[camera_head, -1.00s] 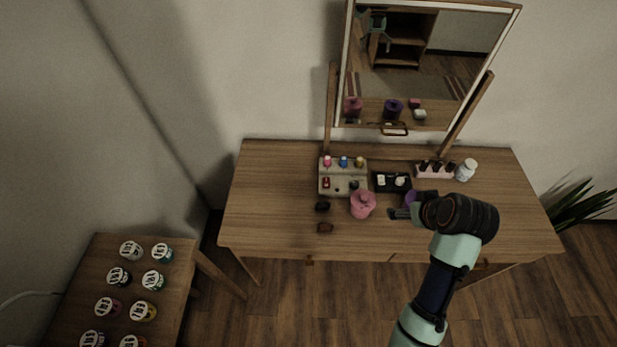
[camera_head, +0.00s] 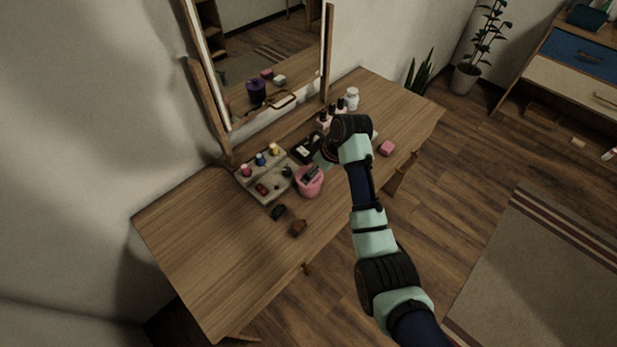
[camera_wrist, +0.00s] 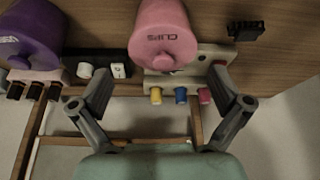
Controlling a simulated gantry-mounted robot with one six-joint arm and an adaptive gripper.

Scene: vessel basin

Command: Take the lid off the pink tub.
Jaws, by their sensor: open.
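The pink tub (camera_head: 310,187) stands on the wooden table in front of the grey organiser. Its top is partly covered by my gripper (camera_head: 312,172) in the head view, so I cannot make out the lid clearly there. In the wrist view the pink tub (camera_wrist: 165,28) appears upside down, with "CLIPS" lettering and its top end toward my gripper (camera_wrist: 162,78). The two fingers are spread wide, one to each side of the tub's top end, with nothing between them. I cannot tell whether either finger touches the tub.
The grey organiser (camera_head: 262,190) holds small coloured bottles. A purple tub (camera_wrist: 30,30) and a black tray (camera_wrist: 95,62) stand beside the pink tub. Dark clips (camera_head: 278,212) lie in front. A pink block (camera_head: 387,148) lies right of my arm. The table's left part is clear.

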